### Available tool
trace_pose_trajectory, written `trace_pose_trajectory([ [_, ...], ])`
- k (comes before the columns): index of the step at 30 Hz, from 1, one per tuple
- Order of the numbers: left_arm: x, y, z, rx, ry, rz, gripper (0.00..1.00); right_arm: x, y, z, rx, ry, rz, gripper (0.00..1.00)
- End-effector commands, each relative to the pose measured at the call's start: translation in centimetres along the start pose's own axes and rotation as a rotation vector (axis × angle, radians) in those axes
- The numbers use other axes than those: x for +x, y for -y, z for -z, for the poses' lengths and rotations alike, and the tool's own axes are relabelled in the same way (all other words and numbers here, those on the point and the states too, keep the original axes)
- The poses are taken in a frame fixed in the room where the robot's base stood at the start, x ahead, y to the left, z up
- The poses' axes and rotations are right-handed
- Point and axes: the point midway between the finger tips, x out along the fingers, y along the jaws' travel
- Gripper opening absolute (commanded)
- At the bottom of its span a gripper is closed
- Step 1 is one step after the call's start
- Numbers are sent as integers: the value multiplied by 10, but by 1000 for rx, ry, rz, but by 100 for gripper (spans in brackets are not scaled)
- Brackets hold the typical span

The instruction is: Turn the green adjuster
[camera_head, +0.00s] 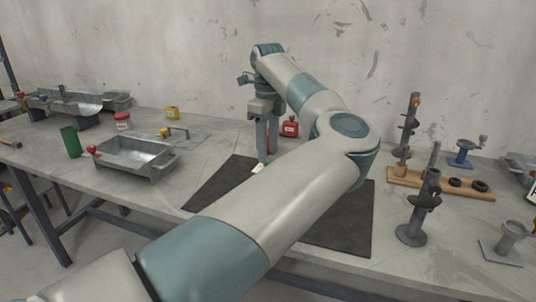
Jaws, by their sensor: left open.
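No green adjuster can be made out for certain. A green cylinder (71,141) stands upright on the table at the far left, and I cannot tell whether it is the adjuster. My left arm crosses the middle of the view and hides much of the dark mat (222,184). My left gripper (262,165) points down over the mat's back part, far right of the green cylinder. It is open. Whatever stands just behind its fingers is largely hidden, with a bit of red showing. My right gripper is not in view.
A metal tray (134,158) with a red knob lies at the left. A red container (290,128) stands behind the gripper. At the right are a wooden rack (440,186), an auger on a round base (411,235) and a blue clamp-like device (463,156).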

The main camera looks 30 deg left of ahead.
Motion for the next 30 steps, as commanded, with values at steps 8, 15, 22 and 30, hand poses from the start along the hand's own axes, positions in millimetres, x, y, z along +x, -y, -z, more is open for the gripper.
trace_pose_trajectory([
  [8,-53,1,0,1,1,4,41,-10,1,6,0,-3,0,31],
  [15,-102,0,0,1,0,3,41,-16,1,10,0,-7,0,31],
  [22,-136,0,-1,0,1,2,41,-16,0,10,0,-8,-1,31],
  [30,-149,0,0,-1,0,1,41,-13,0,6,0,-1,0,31],
])
